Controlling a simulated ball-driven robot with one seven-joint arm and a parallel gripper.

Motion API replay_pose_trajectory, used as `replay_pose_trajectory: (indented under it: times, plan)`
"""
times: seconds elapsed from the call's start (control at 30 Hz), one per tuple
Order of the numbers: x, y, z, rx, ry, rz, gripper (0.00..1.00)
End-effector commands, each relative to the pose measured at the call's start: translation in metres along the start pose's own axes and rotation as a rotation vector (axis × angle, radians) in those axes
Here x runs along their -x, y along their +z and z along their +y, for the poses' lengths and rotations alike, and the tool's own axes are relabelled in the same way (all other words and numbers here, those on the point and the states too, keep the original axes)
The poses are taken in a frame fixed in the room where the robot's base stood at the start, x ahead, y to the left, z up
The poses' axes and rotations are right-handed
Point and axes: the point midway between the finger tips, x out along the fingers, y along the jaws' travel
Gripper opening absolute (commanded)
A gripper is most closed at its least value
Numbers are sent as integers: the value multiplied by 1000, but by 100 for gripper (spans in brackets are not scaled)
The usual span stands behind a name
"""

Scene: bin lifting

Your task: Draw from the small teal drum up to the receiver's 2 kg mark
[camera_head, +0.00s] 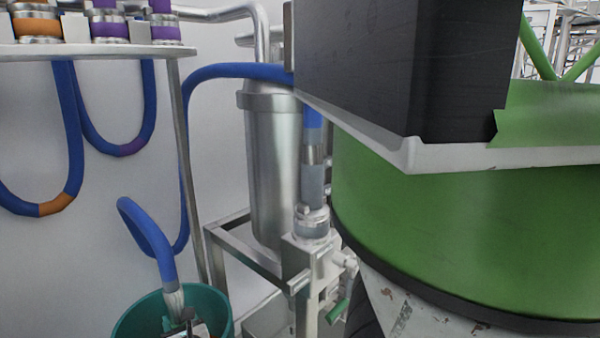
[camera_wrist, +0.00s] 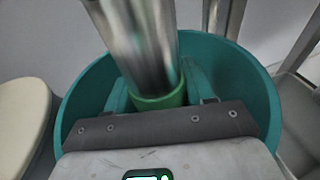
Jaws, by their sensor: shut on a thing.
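The small teal drum (camera_head: 218,312) is at the bottom left of the head view, cut off by the edge. In the wrist view its wall (camera_wrist: 258,85) curves around my gripper (camera_wrist: 158,98). My gripper is shut on a metal suction lance (camera_wrist: 138,45) with a green collar. In the head view the lance (camera_head: 174,300), on the end of a blue hose (camera_head: 160,250), points down within the drum's mouth. My gripper (camera_head: 187,318) shows small there. The lance tip and the drum's contents are hidden. I cannot make out a receiver's scale or mark.
A steel cylindrical vessel (camera_head: 272,165) stands on a metal frame (camera_head: 240,248). A large green round vessel (camera_head: 450,215) and a black box (camera_head: 400,70) fill the right. A shelf (camera_head: 90,49) holds coloured hose couplings. A pale rounded object (camera_wrist: 22,125) is left of the drum.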

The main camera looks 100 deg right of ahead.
Motion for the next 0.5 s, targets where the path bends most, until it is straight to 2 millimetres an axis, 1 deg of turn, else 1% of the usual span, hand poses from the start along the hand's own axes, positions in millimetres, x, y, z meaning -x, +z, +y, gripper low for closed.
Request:
replay_pose_trajectory:
  times: [0.03,0.27,0.37,0.5]
  plan:
    - [-1,-15,-4,13,-7,20,12]
    - [-1,-15,-4,13,-7,20,12]
    - [0,-11,-4,12,-7,19,12]
    - [3,5,-4,13,-7,20,12]
